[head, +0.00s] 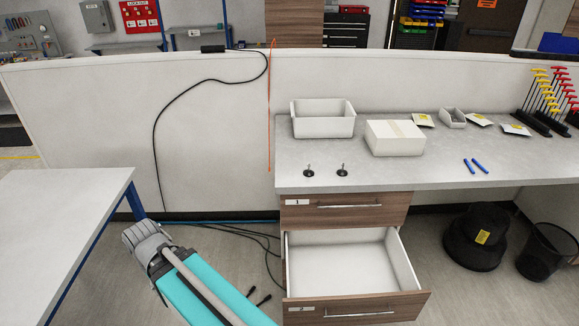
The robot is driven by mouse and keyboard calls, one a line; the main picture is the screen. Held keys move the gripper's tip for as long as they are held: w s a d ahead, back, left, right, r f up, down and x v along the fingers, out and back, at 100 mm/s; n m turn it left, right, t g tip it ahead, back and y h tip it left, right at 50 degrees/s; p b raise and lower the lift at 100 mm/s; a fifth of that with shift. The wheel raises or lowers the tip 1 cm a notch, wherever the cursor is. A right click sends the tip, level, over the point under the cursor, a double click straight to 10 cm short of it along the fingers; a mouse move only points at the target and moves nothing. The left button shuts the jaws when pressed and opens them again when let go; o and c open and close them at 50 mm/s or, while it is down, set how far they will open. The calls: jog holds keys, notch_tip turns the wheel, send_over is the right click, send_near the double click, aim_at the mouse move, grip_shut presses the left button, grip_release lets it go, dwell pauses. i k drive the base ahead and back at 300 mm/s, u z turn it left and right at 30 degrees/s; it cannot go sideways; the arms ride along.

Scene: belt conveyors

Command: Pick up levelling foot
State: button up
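Two small black levelling feet stand on the grey worktop near its front left edge, each with a round base and a thin upright stem. One levelling foot (309,172) is on the left and the other levelling foot (342,170) is just to its right, a short gap apart. Nothing touches either of them. Part of my own body, teal and grey, shows at the lower left, well away from them. I cannot make out my gripper's fingers in this view.
A white bin (323,120) and a pale box (395,138) stand behind the feet. Two blue pens (475,166) lie to the right. Below, a drawer (350,265) is pulled out and looks empty. Small dark pieces (258,296), unclear, lie on the floor.

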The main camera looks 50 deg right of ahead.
aim_at(309, 172)
jog(key=u, duration=0.05)
jog(key=i, duration=1)
jog(key=z, duration=3.15)
jog(key=i, duration=0.4)
jog(key=z, duration=0.2)
